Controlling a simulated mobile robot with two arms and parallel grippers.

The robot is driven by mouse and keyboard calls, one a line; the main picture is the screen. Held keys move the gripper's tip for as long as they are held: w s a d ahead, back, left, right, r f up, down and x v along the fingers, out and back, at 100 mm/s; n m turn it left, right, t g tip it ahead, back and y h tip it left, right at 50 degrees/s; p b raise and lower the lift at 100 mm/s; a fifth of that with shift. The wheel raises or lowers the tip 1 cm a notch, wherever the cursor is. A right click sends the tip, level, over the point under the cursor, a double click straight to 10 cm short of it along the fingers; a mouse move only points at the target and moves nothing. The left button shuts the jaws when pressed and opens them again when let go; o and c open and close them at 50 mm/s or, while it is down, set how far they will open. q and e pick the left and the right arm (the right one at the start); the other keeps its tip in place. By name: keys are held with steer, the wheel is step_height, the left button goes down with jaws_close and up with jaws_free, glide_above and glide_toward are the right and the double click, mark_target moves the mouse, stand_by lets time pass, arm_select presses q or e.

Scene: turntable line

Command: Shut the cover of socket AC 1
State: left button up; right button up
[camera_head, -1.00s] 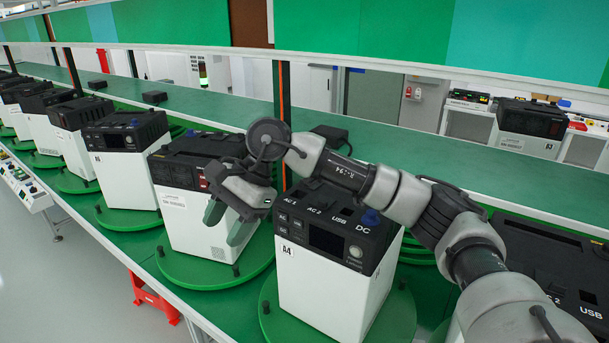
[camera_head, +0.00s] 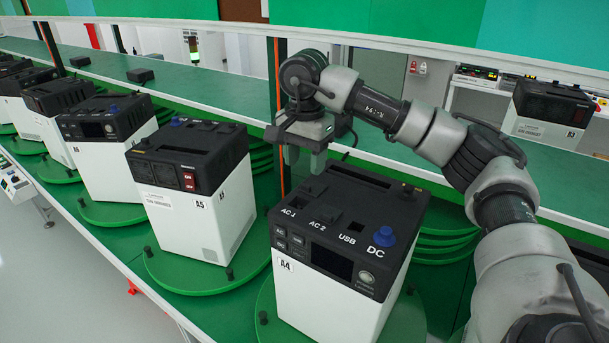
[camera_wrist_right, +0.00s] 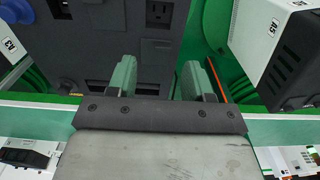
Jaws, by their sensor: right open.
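The white and black unit A4 (camera_head: 335,294) stands on a green turntable. Its black top carries the labels AC 1, AC 2, USB and DC. Socket AC 1 (camera_wrist_right: 158,12) shows its slots uncovered in the wrist view. Its cover (camera_wrist_right: 156,50) appears to be folded open, on the side towards my gripper; its exact tilt is hard to tell. My right gripper (camera_head: 305,157) is open and empty, fingers pointing down, above the back left part of the unit. Its two green-grey fingertips also show in the wrist view (camera_wrist_right: 157,78), apart. My left gripper is out of view.
A blue DC knob (camera_head: 384,237) stands up from the unit's top. Unit A5 (camera_head: 190,220) is close on the left, with more units behind it. A long green shelf (camera_head: 200,95) runs behind the line. Unit A3 (camera_head: 548,112) shows at the right.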

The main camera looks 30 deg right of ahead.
mark_target(305, 185)
steer(key=f, duration=0.2)
steer(key=d+f, duration=0.1)
steer(key=shift+w+f+p, duration=0.3)
steer(key=shift+w+p, duration=0.05)
steer(key=shift+p, duration=0.05)
step_height(305, 185, down, 2)
steer(key=shift+w+a+f, duration=0.1)
steer(key=shift+f, duration=0.05)
steer(key=shift+c, duration=2)
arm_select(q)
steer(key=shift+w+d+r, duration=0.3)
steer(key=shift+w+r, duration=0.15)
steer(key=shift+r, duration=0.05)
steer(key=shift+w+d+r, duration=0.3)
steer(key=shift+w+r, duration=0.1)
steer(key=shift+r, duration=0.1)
arm_select(e)
jaws_close()
